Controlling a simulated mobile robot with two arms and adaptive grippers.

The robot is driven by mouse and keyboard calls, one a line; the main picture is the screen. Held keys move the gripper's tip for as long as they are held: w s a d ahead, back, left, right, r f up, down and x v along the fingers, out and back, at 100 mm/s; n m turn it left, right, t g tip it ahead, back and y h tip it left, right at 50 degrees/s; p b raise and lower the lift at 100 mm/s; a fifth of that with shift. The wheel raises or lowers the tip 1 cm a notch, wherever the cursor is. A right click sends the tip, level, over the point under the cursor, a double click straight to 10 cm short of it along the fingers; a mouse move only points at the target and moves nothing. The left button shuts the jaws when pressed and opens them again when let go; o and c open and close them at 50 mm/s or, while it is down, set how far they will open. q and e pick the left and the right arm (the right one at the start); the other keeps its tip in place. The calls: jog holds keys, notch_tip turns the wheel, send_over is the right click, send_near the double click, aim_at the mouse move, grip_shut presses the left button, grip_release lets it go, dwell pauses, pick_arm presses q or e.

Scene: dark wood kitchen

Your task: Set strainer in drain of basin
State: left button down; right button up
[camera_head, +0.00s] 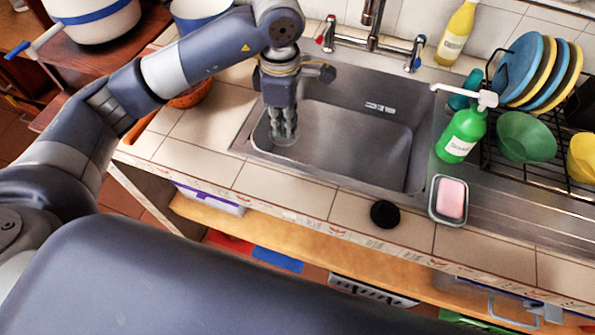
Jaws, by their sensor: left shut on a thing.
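The steel sink basin (365,148) is set in the tiled counter in front of me. My left gripper (285,136) points down inside the left part of the basin. It is shut on a small pale metallic thing at its fingertips, which looks like the strainer but is mostly hidden by the fingers. I cannot make out the drain; the gripper may cover it. I cannot tell whether the held thing touches the basin floor. My right gripper is not in view.
A black disc (385,214) and a soap dish (436,212) with pink soap (452,198) lie at the front edge. A green bottle (461,135) and a dish rack (540,170) stand right. The faucet (373,38) rises behind. The basin's right part is empty.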

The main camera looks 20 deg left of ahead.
aim_at(297, 132)
pick_arm(q)
jog(key=w+f+n+b, duration=0.1)
jog(key=f+n, duration=0.1)
jog(key=n, duration=0.2)
jog(key=w+d+f+n+b, duration=0.1)
jog(key=f+n, duration=0.1)
jog(key=n, duration=0.2)
jog(key=w+f+n+b, duration=0.1)
jog(key=f+n, duration=0.1)
jog(key=n, duration=0.3)
jog(key=shift+w+d+f+b, duration=0.25)
jog(key=shift+w+f+b, duration=0.15)
jog(key=shift+w+f+n, duration=0.2)
jog(key=shift+f+n, duration=0.2)
jog(key=shift+n, duration=1)
notch_tip(297, 132, down, 9)
jog(key=shift+d+f, duration=0.1)
jog(key=shift+f, duration=0.5)
jog(key=shift+f, duration=0.2)
jog(key=c, duration=1.7)
grip_release()
